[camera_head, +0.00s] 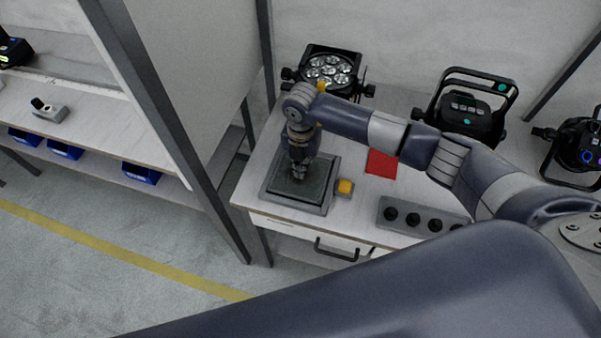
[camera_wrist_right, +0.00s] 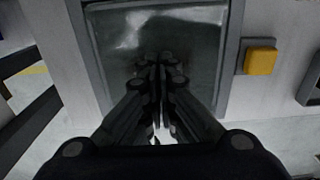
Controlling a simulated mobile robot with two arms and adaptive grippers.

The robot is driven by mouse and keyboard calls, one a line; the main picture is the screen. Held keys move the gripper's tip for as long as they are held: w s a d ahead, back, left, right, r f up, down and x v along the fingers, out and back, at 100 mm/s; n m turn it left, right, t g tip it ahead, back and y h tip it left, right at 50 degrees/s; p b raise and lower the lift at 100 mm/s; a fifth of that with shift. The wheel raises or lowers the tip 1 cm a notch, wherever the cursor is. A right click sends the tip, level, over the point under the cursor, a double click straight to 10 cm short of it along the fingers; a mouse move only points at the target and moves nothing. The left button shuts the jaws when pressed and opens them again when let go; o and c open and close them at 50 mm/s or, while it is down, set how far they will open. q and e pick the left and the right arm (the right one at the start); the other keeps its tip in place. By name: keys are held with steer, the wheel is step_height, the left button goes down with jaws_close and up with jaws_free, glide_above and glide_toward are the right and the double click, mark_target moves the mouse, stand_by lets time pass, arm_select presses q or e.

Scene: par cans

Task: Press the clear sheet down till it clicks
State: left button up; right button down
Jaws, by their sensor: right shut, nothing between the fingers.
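The clear sheet (camera_head: 315,186) lies in a grey square frame (camera_head: 323,208) on the workbench, in front of my right arm. It also shows in the right wrist view as a glossy, see-through sheet (camera_wrist_right: 190,30) with a bright reflection. My right gripper (camera_head: 299,175) points down over the sheet, with its fingers shut and nothing between them. In the right wrist view the fingertips (camera_wrist_right: 160,62) appear over the middle of the sheet. Whether they touch it I cannot tell. My left gripper is not in view.
A yellow button (camera_head: 345,187) sits at the frame's right side. A red square (camera_head: 381,163) and a grey block with black knobs (camera_head: 414,217) lie further right. Lamps (camera_head: 331,70) stand behind. A dark post (camera_head: 180,130) rises left of the bench.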

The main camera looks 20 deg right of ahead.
steer(key=shift+f+b, duration=0.65)
steer(key=shift+f, duration=0.25)
stand_by(0.3)
steer(key=shift+r+p, duration=2.65)
steer(key=shift+r, duration=0.9)
